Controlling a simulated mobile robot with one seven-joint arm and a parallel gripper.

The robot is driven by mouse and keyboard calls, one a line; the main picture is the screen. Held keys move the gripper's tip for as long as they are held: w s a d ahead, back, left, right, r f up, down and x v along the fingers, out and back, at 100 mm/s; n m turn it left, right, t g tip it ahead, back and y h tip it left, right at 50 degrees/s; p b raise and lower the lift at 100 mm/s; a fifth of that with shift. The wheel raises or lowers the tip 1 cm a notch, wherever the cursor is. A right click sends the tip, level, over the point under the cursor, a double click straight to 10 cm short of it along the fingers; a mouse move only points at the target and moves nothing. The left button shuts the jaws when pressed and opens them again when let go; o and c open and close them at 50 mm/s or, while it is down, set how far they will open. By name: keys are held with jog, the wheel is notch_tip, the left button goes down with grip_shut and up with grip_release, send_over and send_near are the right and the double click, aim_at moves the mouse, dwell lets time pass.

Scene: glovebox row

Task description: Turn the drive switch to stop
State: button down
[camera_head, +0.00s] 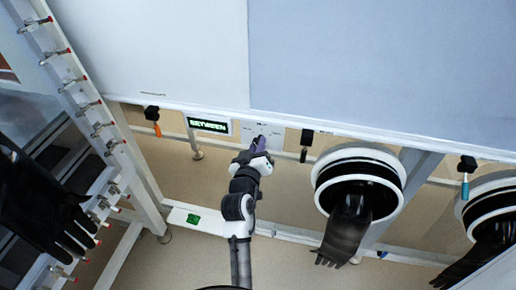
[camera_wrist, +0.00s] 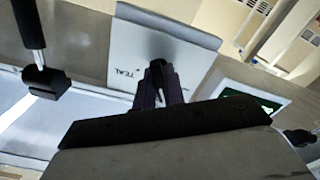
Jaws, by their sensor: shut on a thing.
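The drive switch sits on a small white plate (camera_head: 272,131) on the strip below the large pale panels. My gripper (camera_head: 258,143) reaches up to this plate and is shut on the switch's knob, which the fingers mostly hide. In the wrist view my dark fingers (camera_wrist: 160,88) close on the knob in front of the white plate (camera_wrist: 130,40). The letters "TEAL" show on the plate, left of the fingers. A lit display (camera_head: 208,125) left of the plate reads "BETWEEN" in green; part of its green screen also shows in the wrist view (camera_wrist: 262,101).
A black holder with an orange handle (camera_head: 156,129) hangs left of the display, and a dark one (camera_head: 305,145) hangs right of the plate. A white glove port (camera_head: 389,207) with a hanging black glove (camera_head: 346,232) is to the right. A white frame (camera_head: 100,105) stands left.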

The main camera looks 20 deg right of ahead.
dwell(0.4)
jog(key=c, duration=1.5)
grip_release()
jog(key=shift+s, duration=0.1)
